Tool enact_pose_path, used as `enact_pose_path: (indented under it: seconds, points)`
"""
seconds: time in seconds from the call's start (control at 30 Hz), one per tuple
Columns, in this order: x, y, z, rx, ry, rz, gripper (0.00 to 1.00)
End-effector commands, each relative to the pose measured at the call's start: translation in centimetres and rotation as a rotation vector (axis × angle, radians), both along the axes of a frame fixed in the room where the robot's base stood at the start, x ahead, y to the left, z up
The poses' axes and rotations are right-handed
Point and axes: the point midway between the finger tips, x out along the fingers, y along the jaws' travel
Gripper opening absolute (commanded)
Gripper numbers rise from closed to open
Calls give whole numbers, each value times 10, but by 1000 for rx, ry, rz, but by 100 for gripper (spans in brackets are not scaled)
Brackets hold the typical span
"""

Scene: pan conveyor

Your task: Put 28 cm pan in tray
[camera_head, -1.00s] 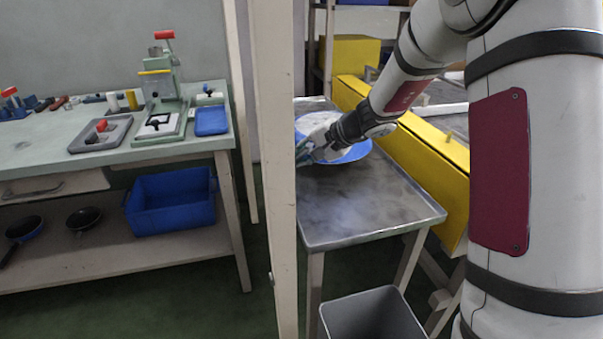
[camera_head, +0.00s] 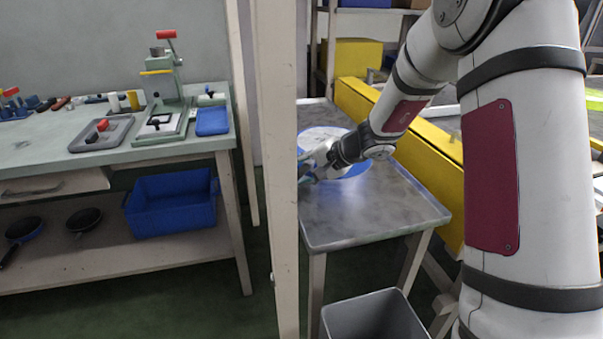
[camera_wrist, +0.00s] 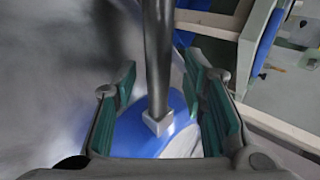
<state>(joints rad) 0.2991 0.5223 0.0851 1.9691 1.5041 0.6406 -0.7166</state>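A large blue pan (camera_head: 357,169) with a pale disc-shaped middle is at the metal table on the right, partly behind my gripper. My gripper (camera_head: 304,166) is at its left side, partly behind the post. In the wrist view, the dark handle (camera_wrist: 158,55) runs between the two green-padded fingers of my gripper (camera_wrist: 161,68). Gaps show on both sides of the handle, so the fingers look open around it. The pan's blue body (camera_wrist: 142,145) shows below its grey bracket. A shallow grey tray (camera_head: 88,143) lies on the left bench; I cannot tell whether it is the task's tray.
The metal table (camera_head: 385,215) is bare at the front. A pale post (camera_head: 273,200) stands close on its left. A yellow beam (camera_head: 440,165) runs along its right. A grey bin (camera_head: 345,315) is below. A blue crate (camera_head: 172,218) and dark pans (camera_head: 85,217) are on the left shelf.

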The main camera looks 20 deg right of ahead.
Motion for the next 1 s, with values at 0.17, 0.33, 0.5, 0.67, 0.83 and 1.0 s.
enact_pose_path:
  seconds: [0.17,0.33,0.5,0.67,0.83,1.0]
  points:
    - [-1,-2,2,0,0,-1,38]
    - [-12,-13,16,-2,-2,-2,38]
    - [-33,-30,39,-1,-2,-4,38]
    - [-51,-46,58,-2,-2,-2,38]
    - [-64,-57,72,-1,-1,-1,38]
    - [-70,-61,76,0,0,-1,38]
